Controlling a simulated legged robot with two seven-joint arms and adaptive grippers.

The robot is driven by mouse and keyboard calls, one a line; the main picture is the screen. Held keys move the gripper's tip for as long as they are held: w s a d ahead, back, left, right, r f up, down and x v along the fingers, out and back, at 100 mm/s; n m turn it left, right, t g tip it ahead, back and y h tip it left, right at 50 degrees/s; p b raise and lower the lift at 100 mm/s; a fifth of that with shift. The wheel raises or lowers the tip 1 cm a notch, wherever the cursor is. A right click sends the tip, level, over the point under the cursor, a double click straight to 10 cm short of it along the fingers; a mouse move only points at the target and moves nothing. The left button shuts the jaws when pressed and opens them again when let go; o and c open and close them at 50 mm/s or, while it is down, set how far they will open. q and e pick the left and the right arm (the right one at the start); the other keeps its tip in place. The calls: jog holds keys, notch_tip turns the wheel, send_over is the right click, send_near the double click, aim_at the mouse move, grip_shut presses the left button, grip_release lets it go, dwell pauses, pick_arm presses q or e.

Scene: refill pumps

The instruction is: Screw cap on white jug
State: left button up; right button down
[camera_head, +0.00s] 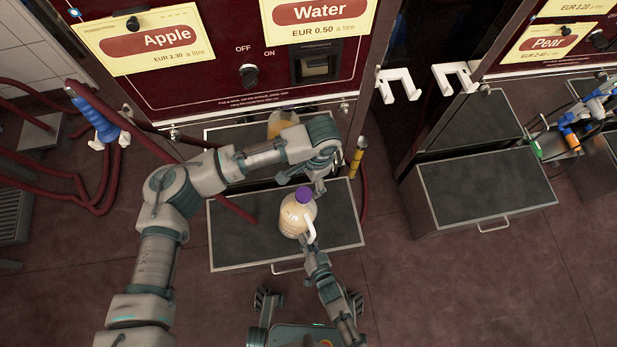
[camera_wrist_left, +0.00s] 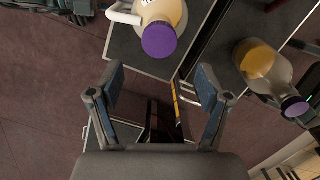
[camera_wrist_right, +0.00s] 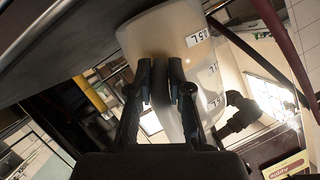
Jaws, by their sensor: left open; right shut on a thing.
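The white jug (camera_head: 292,219) stands upright on the dark tray under the Water dispenser, with cream-yellow contents. Its purple cap (camera_head: 304,194) sits on the mouth; how tightly it is screwed cannot be told. The jug (camera_wrist_left: 163,12) and cap (camera_wrist_left: 159,40) also show in the left wrist view. My left gripper (camera_wrist_left: 160,92) is open and empty, its fingers pointing toward the cap but apart from it. In the head view, my left gripper (camera_head: 317,186) is close beside the cap. My right gripper (camera_wrist_right: 160,85) is shut on the handle of the jug (camera_wrist_right: 185,45).
The tray (camera_head: 235,245) has free room around the jug. A second jug shape (camera_wrist_left: 258,62) with a purple cap shows behind; whether it is a reflection cannot be told. A yellow-tipped hose (camera_head: 357,158) hangs right of the tray. Red hoses (camera_head: 60,170) lie left.

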aim_at(304, 193)
dwell(0.3)
pick_arm(q)
jog(key=f, duration=0.5)
jog(key=a+f, duration=0.1)
jog(key=f, duration=0.2)
jog(key=shift+s, duration=0.4)
jog(key=c, duration=1.2)
jog(key=shift+m, duration=0.3)
jog(key=shift+c, duration=0.2)
jog(key=o, duration=1.4)
jog(key=shift+c, duration=0.2)
jog(key=shift+r, duration=0.15)
notch_tip(304, 193, up, 12)
jog(key=w+d, duration=0.1)
jog(key=shift+d+f, duration=0.25)
jog(key=shift+d, duration=0.05)
